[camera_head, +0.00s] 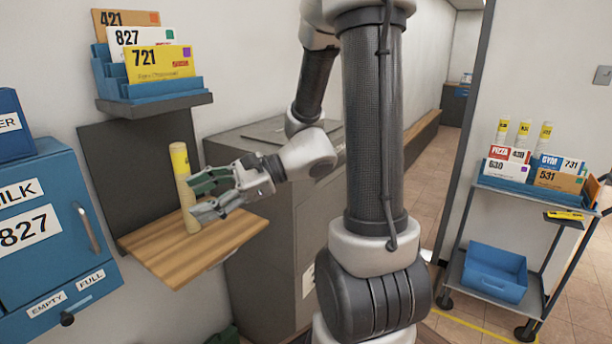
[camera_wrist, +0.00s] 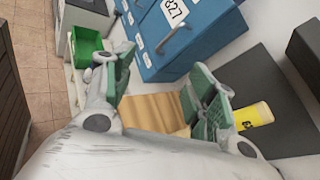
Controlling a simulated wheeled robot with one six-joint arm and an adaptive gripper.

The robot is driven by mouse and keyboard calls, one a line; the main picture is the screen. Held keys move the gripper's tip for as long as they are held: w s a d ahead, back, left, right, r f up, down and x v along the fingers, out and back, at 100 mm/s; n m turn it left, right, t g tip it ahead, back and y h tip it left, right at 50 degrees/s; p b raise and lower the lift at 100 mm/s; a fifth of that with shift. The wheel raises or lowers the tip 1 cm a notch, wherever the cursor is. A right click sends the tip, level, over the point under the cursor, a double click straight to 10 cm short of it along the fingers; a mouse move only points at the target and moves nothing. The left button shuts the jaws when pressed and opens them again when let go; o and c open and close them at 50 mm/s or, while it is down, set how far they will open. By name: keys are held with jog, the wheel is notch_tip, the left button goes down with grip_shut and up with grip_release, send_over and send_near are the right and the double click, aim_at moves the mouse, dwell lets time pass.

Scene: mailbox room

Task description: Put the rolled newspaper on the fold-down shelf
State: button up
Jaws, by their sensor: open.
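The rolled newspaper (camera_head: 184,188) is a pale cylinder with a yellow band near its top. It stands nearly upright on the wooden fold-down shelf (camera_head: 165,261), towards the back. My gripper (camera_head: 197,196) is open beside it, fingertips close to its right side; I cannot tell whether they touch. In the wrist view the newspaper's yellow end (camera_wrist: 253,116) shows to the right of the right finger, which hides part of the roll. Bare shelf wood (camera_wrist: 152,110) shows between the fingers of my gripper (camera_wrist: 160,85).
Blue mailboxes (camera_head: 62,225) stand left of the shelf. A holder (camera_head: 160,90) with numbered envelopes sits on a ledge above. A grey cabinet (camera_head: 275,225) is close on the right. A cart (camera_head: 483,289) with rolls, mail and a blue bin stands further right.

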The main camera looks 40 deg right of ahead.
jog(key=s+d+f+n+g+h, duration=0.1)
jog(key=s+d+n+g+h, duration=0.15)
jog(key=s+n, duration=0.4)
jog(key=s+d+n+g+h, duration=0.2)
jog(key=s+d+n+h, duration=0.25)
jog(key=s, duration=0.25)
jog(key=d+r+n+t+h, duration=0.3)
jog(key=d+r+n+h, duration=0.2)
jog(key=d, duration=0.5)
jog(key=shift+s+d+r+n+h, duration=0.2)
jog(key=shift+r+n+h, duration=0.15)
jog(key=shift+n+h, duration=0.45)
